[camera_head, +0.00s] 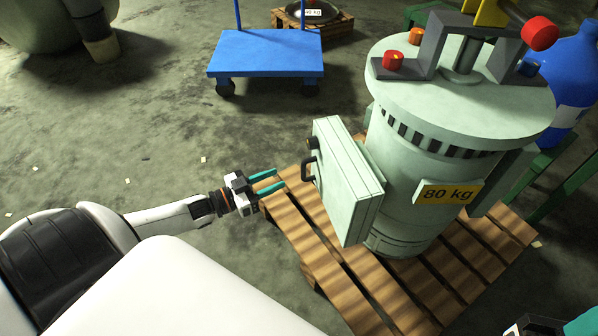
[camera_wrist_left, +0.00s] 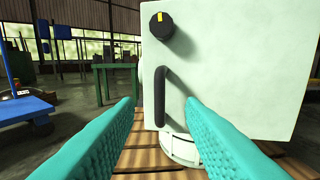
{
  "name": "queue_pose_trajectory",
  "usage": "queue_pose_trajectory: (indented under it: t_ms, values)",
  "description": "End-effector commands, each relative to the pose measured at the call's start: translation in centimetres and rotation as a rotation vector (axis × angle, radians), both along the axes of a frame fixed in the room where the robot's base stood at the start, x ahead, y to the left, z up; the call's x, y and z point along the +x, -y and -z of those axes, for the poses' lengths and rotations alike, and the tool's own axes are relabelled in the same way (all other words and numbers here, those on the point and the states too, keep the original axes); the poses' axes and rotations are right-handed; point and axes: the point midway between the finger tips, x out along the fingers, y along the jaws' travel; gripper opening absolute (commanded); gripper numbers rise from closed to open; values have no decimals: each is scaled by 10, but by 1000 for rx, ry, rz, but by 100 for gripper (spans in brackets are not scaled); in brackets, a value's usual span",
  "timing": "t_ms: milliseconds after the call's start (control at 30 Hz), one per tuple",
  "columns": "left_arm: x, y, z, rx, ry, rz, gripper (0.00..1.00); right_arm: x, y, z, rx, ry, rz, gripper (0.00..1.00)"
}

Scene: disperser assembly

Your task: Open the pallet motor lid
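The pallet motor (camera_head: 410,190) is a pale green cylinder with an "80 kg" label, standing on a wooden pallet (camera_head: 300,225). Its box-shaped lid (camera_head: 345,180) faces left and looks shut. The lid has a black handle (camera_head: 308,171) and a dark knob (camera_head: 313,143). In the left wrist view the handle (camera_wrist_left: 160,97) stands upright between my fingers, with the knob (camera_wrist_left: 163,26) above it. My left gripper (camera_head: 280,182) is open and empty, a short way left of the handle, not touching it. A small part of my right gripper (camera_head: 548,326) shows at the bottom right corner; its fingertips are cut off.
A blue cart (camera_head: 265,52) stands behind the pallet. A blue drum (camera_head: 575,85) and a green frame (camera_head: 560,185) are at the right. A red-tipped lever (camera_head: 540,33) rises above the motor top.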

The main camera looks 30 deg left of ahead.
Motion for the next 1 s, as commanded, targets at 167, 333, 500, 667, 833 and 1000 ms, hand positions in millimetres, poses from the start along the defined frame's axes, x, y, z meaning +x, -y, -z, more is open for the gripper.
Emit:
queue_pose_trajectory:
  t_ms: [167,333,500,667,833,1000]
  values:
    - [36,18,2,-1,6,0,36,2,0,18,-3,-8,1,36]
    - [60,30,2,0,3,-1,36,2,0,25,-3,-6,1,36]
    - [72,36,2,1,0,-2,36,3,-1,27,-4,-2,1,36]
    - [74,37,1,1,0,-1,36,3,-1,26,-5,-2,1,36]
    - [74,37,1,0,-1,-2,36,3,-1,26,-5,-2,1,36]
    - [74,37,1,0,-1,-2,8,3,-1,26,-5,-2,1,36]
